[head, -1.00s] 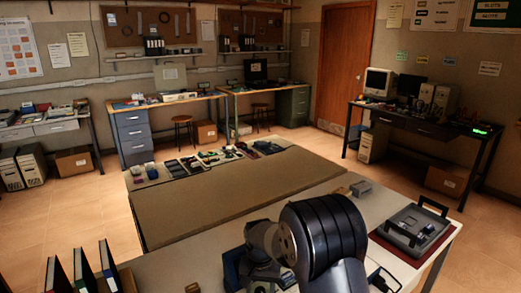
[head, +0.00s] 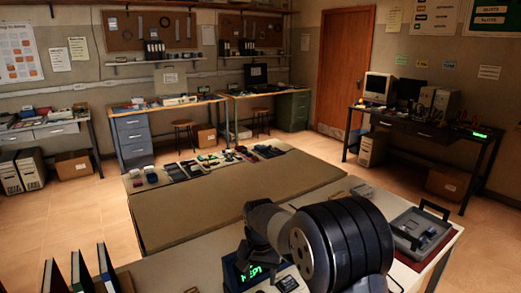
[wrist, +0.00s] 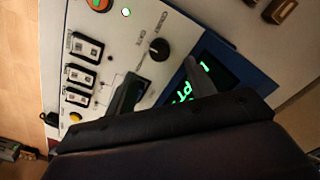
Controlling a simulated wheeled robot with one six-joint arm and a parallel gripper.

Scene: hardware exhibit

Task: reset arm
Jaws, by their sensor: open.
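My arm (head: 340,245) stands large in the front of the head view, bent over the near table. My gripper (wrist: 163,70) shows in the wrist view with its two dark fingers apart and nothing between them. The fingers are over a white control panel (wrist: 122,52) with a blue edge. I cannot tell whether they touch it. The panel carries a black knob (wrist: 159,48), several switches (wrist: 85,48) and a display with green characters (wrist: 205,82), partly covered by the gripper. The display also shows in the head view (head: 255,272), left of my arm. The gripper is hidden there.
A grey case (head: 420,230) lies on a red mat at the table's right. Dark binders (head: 80,270) stand at the front left. Small parts (head: 210,162) line the far edge of the brown middle table surface (head: 235,200), which is otherwise clear. Workbenches line the walls.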

